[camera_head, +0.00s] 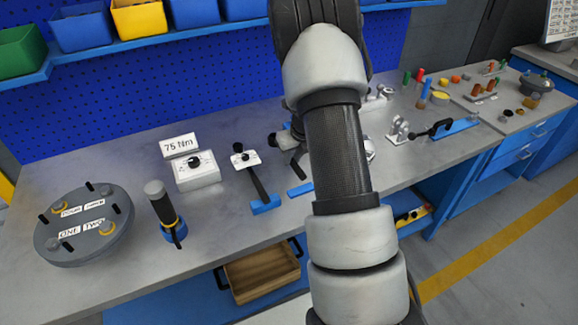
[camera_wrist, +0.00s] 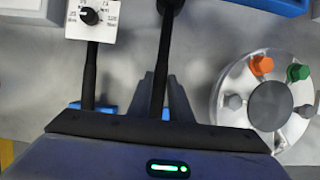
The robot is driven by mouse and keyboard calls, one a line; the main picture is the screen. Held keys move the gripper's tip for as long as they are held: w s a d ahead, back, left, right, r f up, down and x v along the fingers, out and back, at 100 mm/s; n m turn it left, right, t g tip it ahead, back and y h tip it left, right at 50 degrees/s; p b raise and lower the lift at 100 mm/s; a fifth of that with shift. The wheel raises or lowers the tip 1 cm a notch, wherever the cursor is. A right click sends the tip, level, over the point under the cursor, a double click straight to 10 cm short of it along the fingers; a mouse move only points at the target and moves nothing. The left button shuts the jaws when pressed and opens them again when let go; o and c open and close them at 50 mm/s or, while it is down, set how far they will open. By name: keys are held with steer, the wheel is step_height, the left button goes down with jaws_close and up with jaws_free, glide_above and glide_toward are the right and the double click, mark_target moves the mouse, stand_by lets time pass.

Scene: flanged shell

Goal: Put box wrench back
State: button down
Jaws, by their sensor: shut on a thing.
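My gripper (camera_wrist: 170,88) is shut on a long dark handle, which I take to be the box wrench (camera_wrist: 164,50). The handle runs up from between the fingers in the wrist view, and its far end meets the top edge. A blue holder (camera_wrist: 166,114) shows in part below the fingers. In the head view a blue holder (camera_head: 300,189) lies on the bench just left of my arm. My arm hides most of the gripper and the wrench there. I cannot tell whether the wrench touches the holder.
A dial-headed tool (camera_head: 245,158) stands left in its own blue holder (camera_head: 265,205); its dial (camera_wrist: 90,16) shows in the wrist view. A round flange with coloured caps (camera_wrist: 230,101) is at right. A 75 Nm box (camera_head: 196,172) and round shell (camera_head: 83,238) stand farther left.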

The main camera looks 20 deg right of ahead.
steer(key=shift+f+b, duration=0.35)
steer(key=shift+f, duration=1.95)
steer(key=shift+w, duration=0.1)
steer(key=shift+f, duration=0.15)
steer(key=c, duration=1.6)
jaws_free()
